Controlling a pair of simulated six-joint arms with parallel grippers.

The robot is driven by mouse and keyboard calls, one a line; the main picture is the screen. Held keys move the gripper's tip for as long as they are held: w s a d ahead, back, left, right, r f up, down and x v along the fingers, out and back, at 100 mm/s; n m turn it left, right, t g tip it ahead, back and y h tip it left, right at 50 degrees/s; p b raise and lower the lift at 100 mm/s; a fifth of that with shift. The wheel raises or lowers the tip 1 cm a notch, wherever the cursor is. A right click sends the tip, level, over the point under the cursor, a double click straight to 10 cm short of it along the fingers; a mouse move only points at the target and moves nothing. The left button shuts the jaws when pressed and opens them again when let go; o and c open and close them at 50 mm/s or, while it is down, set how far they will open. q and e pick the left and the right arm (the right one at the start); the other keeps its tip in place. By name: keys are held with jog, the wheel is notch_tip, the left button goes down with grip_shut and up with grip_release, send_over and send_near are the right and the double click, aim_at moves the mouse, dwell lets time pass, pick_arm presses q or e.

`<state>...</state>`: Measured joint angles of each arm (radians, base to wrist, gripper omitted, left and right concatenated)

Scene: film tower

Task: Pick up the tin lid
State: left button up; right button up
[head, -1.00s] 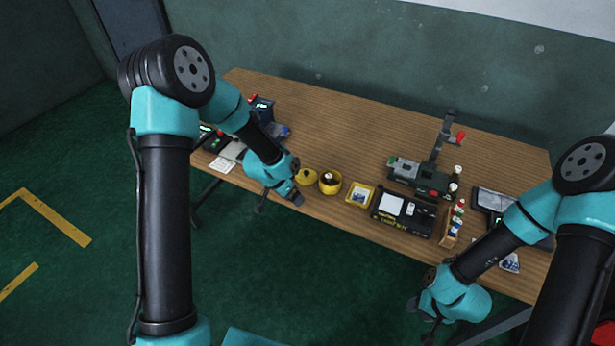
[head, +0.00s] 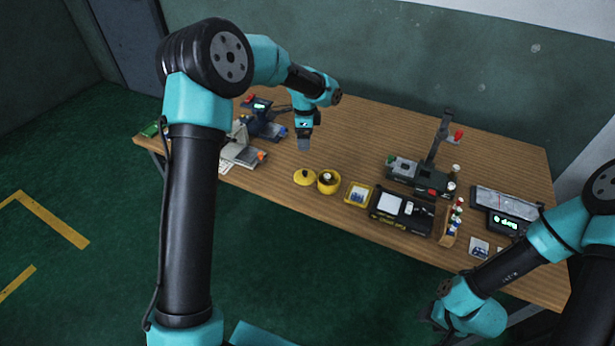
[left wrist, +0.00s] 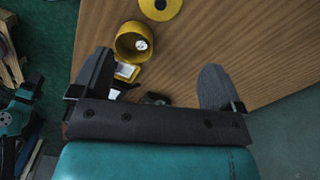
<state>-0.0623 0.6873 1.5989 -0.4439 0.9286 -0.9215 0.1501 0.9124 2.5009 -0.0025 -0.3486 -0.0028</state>
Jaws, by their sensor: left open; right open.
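The yellow tin lid (head: 304,177) with a small dark knob lies flat on the wooden table, just left of the open yellow tin (head: 328,182). In the left wrist view the lid (left wrist: 160,8) is at the top edge, partly cut off, and the tin (left wrist: 133,42) is below it. My left gripper (head: 304,144) is above the table behind the lid, pointing down, apart from it. Its two fingers show spread and empty in the left wrist view (left wrist: 155,75). My right gripper (head: 432,318) is open, low in front of the table's near edge, away from the lid.
A yellow tray (head: 358,194) and a black case (head: 402,212) stand right of the tin. A film splicer-like device (head: 420,175) with an upright post is behind. A rack of small bottles (head: 452,222) is at right. Bare table lies behind the lid.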

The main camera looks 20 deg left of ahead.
pick_arm(q)
jog(key=shift+f, duration=0.1)
send_near(305, 172)
notch_tip(305, 172, down, 5)
jog(key=shift+w+f, duration=0.1)
dwell(0.5)
jog(key=shift+f, duration=2.6)
jog(key=shift+c, duration=0.2)
jog(key=c, duration=0.9)
jog(key=shift+f, duration=0.1)
jog(key=c, duration=0.6)
jog(key=shift+c, duration=0.3)
